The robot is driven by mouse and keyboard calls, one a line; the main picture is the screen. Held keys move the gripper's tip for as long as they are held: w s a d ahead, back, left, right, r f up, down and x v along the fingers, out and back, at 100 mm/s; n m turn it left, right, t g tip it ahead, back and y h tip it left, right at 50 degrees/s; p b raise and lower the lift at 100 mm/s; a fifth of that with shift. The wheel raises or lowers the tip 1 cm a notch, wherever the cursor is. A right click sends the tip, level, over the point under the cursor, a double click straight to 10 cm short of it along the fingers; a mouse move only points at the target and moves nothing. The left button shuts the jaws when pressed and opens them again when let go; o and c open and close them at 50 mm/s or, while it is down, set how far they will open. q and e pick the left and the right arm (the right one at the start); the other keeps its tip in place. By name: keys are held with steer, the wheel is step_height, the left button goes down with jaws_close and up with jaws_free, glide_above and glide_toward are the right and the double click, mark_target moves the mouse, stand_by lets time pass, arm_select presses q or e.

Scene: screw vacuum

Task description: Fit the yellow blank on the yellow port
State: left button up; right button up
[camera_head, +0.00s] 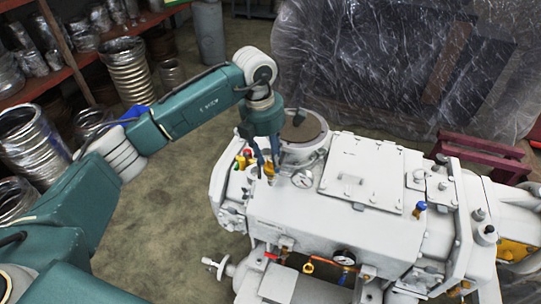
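My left gripper (267,162) points down over the left end of the large white vacuum pump (375,225). A small yellow piece (269,169) shows between its fingertips. It is too small to tell whether this is the yellow blank or the yellow port, or whether the fingers touch it. Just left of the gripper, another yellow piece (240,162) stands on the pump beside a red-topped piece (248,154). My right gripper is not in view.
A blue-topped fitting (420,208) sits farther right. Shelves with metal hoses (127,66) line the left. The floor (190,215) left of the pump is clear.

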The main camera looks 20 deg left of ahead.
mark_target(265, 168)
arm_select(q)
steer(key=shift+a+r, duration=0.1)
steer(key=shift+r, duration=0.4)
step_height(265, 168, up, 12)
steer(key=s+a+b, duration=0.1)
steer(key=b, duration=0.3)
steer(key=shift+f, duration=0.25)
